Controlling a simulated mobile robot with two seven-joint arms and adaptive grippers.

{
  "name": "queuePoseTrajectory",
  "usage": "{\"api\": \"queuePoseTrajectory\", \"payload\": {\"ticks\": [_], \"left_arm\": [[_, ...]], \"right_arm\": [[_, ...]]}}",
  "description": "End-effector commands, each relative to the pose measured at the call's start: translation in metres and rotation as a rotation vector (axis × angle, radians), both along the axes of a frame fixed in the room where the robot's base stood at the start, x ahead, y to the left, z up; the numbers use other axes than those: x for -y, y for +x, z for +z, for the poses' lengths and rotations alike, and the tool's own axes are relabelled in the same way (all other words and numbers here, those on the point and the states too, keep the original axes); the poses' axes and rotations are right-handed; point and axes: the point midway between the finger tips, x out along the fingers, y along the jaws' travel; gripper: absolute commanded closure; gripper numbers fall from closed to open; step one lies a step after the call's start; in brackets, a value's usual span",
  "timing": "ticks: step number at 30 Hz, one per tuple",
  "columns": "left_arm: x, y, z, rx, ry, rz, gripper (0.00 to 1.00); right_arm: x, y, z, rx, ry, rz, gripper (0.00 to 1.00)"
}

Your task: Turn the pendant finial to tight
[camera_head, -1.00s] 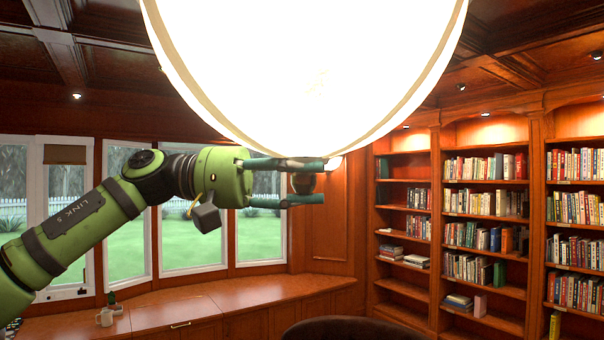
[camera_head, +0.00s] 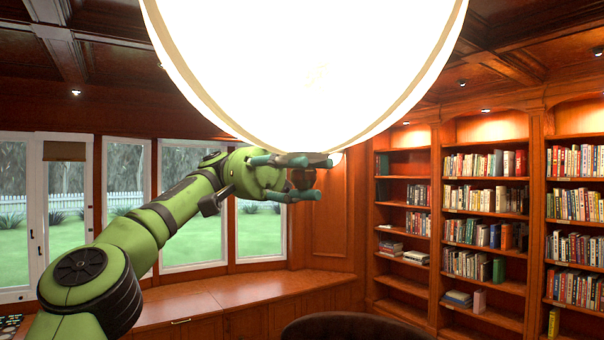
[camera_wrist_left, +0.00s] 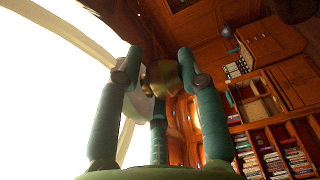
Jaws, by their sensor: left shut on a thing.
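The large glowing white pendant bowl (camera_head: 305,70) fills the top middle of the head view, and its edge shows at left in the left wrist view (camera_wrist_left: 50,80). The small dark finial (camera_head: 302,177) hangs under the bowl's lowest point. It looks brassy in the left wrist view (camera_wrist_left: 163,76). My left gripper (camera_head: 317,178) reaches in from the left with its teal fingers shut around the finial. The fingers partly hide it, and I cannot tell whether it sits tight against the bowl. My right gripper is in neither view.
A wooden window bench (camera_head: 240,292) runs below the windows at left. Tall bookshelves (camera_head: 485,215) stand at right. A dark rounded chair back (camera_head: 355,328) shows at the bottom. The space right of the finial is open.

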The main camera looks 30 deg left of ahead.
Motion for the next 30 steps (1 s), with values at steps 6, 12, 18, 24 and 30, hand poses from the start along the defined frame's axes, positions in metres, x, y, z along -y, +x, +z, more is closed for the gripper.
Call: {"api": "queuePoseTrajectory", "payload": {"ticks": [6, 12, 18, 24, 30], "left_arm": [[0.0003, -0.0006, 0.0042, 0.004, -0.01, -0.025, 0.95], [0.0001, -0.0007, 0.0046, 0.004, -0.011, -0.027, 0.95], [0.0, -0.0008, 0.0049, 0.004, -0.011, -0.026, 0.58], [-0.0001, -0.0005, 0.0032, 0.002, -0.007, -0.027, 0.35], [-0.0002, -0.0003, 0.0019, 0.0, -0.004, -0.028, 0.35]], "right_arm": [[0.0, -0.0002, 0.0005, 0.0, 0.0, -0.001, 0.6], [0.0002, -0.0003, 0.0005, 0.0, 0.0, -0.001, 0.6], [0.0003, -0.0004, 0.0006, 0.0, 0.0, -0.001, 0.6], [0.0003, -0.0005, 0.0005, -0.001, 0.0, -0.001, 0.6], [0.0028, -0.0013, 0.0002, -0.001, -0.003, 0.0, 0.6]]}}
